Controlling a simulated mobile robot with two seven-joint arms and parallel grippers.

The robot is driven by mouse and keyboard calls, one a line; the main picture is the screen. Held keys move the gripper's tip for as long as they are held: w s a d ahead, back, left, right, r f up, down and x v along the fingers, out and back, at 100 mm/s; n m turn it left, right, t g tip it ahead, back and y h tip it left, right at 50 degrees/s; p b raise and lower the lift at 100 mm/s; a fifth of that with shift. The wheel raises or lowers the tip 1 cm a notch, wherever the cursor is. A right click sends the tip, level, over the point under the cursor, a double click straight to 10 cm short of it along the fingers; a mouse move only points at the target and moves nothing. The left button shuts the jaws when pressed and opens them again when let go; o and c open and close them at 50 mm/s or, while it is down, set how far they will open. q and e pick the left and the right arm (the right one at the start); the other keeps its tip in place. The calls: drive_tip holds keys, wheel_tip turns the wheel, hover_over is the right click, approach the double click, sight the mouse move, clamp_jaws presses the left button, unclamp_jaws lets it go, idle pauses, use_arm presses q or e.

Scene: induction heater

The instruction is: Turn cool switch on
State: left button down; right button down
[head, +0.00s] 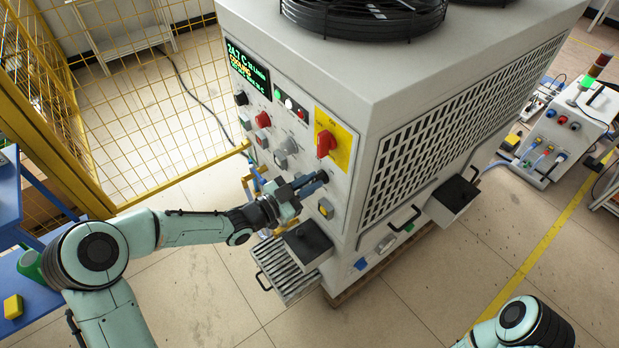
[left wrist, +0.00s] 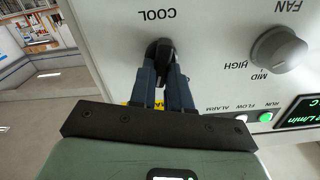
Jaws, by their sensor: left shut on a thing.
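The cool switch is a small black knob (left wrist: 158,47) under the inverted COOL label in the left wrist view. It sits on the light front panel (left wrist: 215,50) of the induction heater. My left gripper (left wrist: 160,66) is shut on this knob, with a finger on each side. In the head view my left gripper (head: 313,183) is against the front panel, below the yellow plate with the red rotary switch (head: 326,143). There the gripper hides the knob. My right gripper is not in view; only part of that arm shows at bottom right.
A grey FAN knob (left wrist: 278,48) is near the cool switch. Several buttons and a lit display (head: 247,68) are on the panel. An open slatted drawer (head: 287,272) juts out below my left gripper. A yellow mesh fence (head: 130,100) stands on the left.

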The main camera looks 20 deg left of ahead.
use_arm(q)
drive_tip(key=shift+n+p, duration=0.3)
drive_tip(key=shift+n, duration=0.4)
drive_tip(key=c, duration=1.1)
unclamp_jaws()
drive_tip(key=shift+a, duration=0.1)
drive_tip(key=p+v, duration=0.1)
drive_tip(key=v, duration=1.2)
drive_tip(key=shift+s+a, duration=0.1)
drive_tip(key=shift+s, duration=0.05)
